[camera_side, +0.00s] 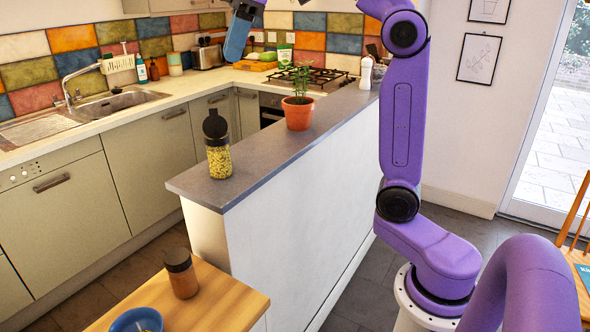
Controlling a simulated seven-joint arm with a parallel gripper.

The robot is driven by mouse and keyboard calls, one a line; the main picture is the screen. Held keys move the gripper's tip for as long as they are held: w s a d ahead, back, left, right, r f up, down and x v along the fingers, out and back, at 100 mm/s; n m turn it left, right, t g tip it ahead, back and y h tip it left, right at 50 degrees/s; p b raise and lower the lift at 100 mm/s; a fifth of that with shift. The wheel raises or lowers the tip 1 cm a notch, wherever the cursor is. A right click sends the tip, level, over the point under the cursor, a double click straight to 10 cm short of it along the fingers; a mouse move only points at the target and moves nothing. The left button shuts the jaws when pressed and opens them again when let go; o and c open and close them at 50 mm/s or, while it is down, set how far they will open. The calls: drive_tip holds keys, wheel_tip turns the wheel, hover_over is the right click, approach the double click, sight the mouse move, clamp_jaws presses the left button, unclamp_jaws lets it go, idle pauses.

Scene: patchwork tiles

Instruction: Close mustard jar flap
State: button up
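A clear jar with yellow contents (219,162), which I take for the mustard jar, stands upright near the front left end of the grey ledge. It has a dark collar, and its round black flap (214,123) stands raised above the top, so the jar is open. Part of my gripper, a blue piece (237,36), hangs in at the top edge, well above the jar and apart from it. The rest of it is cut off by the frame, and I cannot make out its fingertips or whether it is open.
A potted plant (299,111) stands farther along the ledge, with a white bottle (366,74) beyond it. A brown jar with a dark lid (181,273) and a blue bowl (137,320) are on the wooden table below. The ledge between jar and plant is clear.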

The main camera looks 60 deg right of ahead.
drive_tip(key=s+a+f+n+g, duration=0.1)
drive_tip(key=s+a+f, duration=0.2)
drive_tip(key=s+f, duration=0.5)
drive_tip(key=s+a+f+n+g+h, duration=0.1)
drive_tip(key=s+a+f, duration=0.2)
drive_tip(key=s+f, duration=0.5)
drive_tip(key=shift+f, duration=3.25)
